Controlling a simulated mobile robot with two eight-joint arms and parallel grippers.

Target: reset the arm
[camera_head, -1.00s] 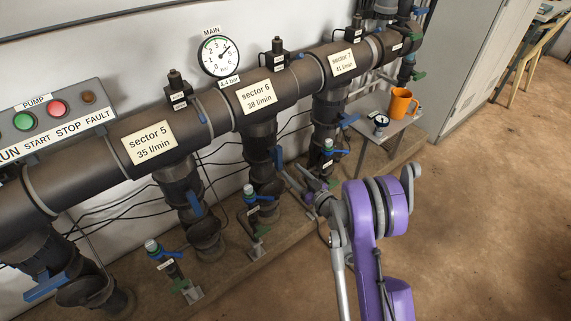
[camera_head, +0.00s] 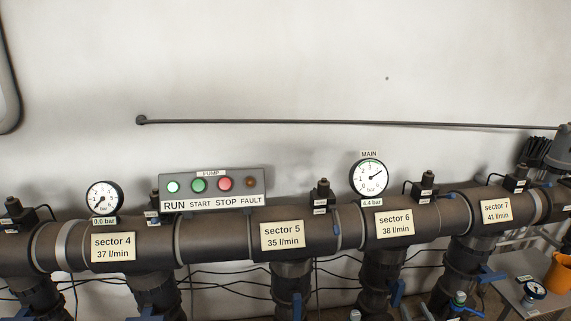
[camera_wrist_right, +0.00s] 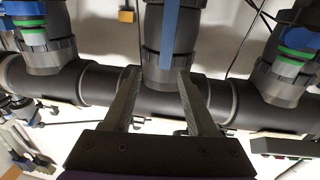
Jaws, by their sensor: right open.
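My right gripper (camera_wrist_right: 158,74) shows in the right wrist view with its two grey fingers apart and nothing between them. Beyond the fingers are a dark manifold pipe (camera_wrist_right: 100,84) and a branch with a blue lever (camera_wrist_right: 170,35). I cannot tell whether the fingers touch the pipe. The rest of my right arm is out of that view. My left gripper is in neither view.
The manifold (camera_head: 345,228) runs along the wall across the head view. A pump panel (camera_head: 212,188), a left gauge (camera_head: 103,198) and the main gauge (camera_head: 369,177) stand above it.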

